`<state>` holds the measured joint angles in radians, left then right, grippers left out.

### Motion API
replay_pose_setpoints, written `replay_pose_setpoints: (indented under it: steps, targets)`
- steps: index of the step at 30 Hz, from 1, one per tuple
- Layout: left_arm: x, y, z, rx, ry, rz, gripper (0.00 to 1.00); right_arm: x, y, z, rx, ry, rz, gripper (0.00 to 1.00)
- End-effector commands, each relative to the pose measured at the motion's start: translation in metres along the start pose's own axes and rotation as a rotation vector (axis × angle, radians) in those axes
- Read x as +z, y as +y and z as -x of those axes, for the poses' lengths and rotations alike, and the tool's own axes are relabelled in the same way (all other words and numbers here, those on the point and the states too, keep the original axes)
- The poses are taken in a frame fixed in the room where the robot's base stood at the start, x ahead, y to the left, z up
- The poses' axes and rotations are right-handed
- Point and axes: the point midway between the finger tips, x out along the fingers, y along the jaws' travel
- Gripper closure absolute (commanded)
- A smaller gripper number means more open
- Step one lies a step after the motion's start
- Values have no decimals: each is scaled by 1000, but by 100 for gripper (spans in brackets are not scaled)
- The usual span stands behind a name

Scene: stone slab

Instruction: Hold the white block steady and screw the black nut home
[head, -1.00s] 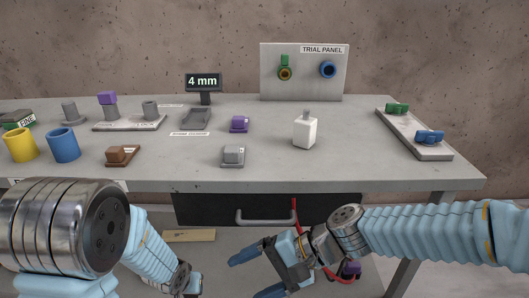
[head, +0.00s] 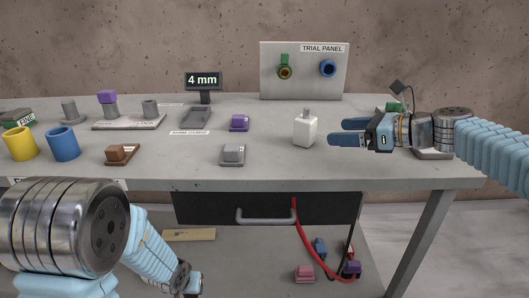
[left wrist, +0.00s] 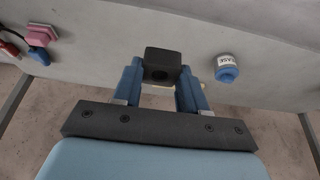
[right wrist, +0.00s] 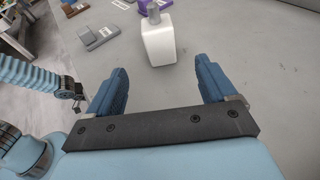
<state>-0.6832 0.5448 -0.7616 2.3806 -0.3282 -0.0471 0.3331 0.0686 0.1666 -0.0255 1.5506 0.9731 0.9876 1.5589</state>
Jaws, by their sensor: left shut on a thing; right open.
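The white block (head: 305,131) stands upright on the table, right of centre, with a short grey stud on top. It also shows in the right wrist view (right wrist: 158,42), ahead of the right fingertips and apart from them. My right gripper (head: 342,131) is open and empty just right of the block, fingers pointing at it. My left gripper (left wrist: 160,78) is shut on the black nut (left wrist: 162,57), a dark square piece with a round hole. In the head view the left arm is low in front of the table; its fingers and the nut are not clearly visible there.
The trial panel (head: 304,70) stands at the back. A grey slider block (head: 233,153) and a purple block (head: 239,122) lie left of the white block. Yellow and blue cups (head: 64,144) stand far left. A tray (head: 433,153) at right is partly hidden by my right arm.

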Motion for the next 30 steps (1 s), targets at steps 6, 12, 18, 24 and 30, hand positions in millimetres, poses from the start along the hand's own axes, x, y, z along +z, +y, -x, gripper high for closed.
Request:
replay_pose_setpoints:
  steps: [6, 12, 18, 24, 30]
  targets:
    - [0, 0, 0, 0, 0, 0, 94, 0, 0, -23, 1, 1, -6, 16]
    - [0, 0, 0, 0, 0, 0, 94, 0, 0, -57, 2, 1, -6, 16]
    - [0, 0, 0, 0, 0, 0, 94, 0, 0, -84, 1, 0, -5, 16]
    - [0, 0, 0, 0, 0, 0, 94, 0, 0, -96, -1, 0, -4, 16]
    - [0, 0, 0, 0, 0, 0, 94, 0, 0, -98, -1, 0, -4, 16]
